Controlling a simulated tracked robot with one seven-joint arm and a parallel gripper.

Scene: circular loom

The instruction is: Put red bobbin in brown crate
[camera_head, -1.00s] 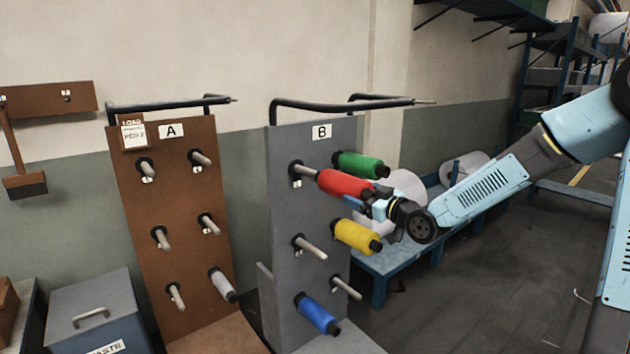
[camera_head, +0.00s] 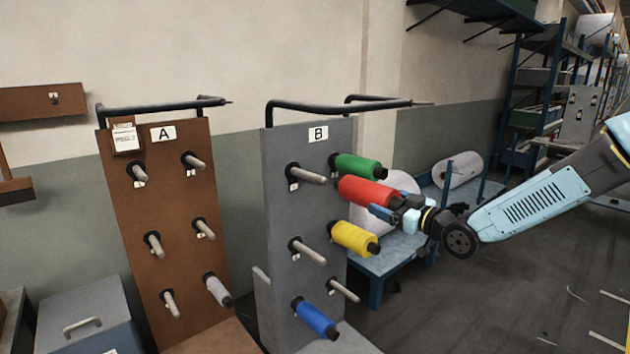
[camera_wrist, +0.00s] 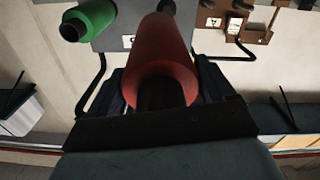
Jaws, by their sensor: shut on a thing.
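The red bobbin (camera_head: 364,191) is held in front of rack B, clear of the upper left peg (camera_head: 307,174), which is bare. My gripper (camera_head: 386,205) is shut on the red bobbin near its right end. In the wrist view the red bobbin (camera_wrist: 163,73) lies between the fingers of my gripper (camera_wrist: 165,95) and points away toward the rack. No brown crate can be made out for certain in these frames.
Grey rack B (camera_head: 283,218) carries green (camera_head: 358,166), yellow (camera_head: 350,236) and blue (camera_head: 316,318) bobbins. Brown rack A (camera_head: 125,205) holds a white bobbin (camera_head: 217,289). A grey waste bin (camera_head: 85,312) stands at left. Open floor (camera_head: 480,300) lies at right.

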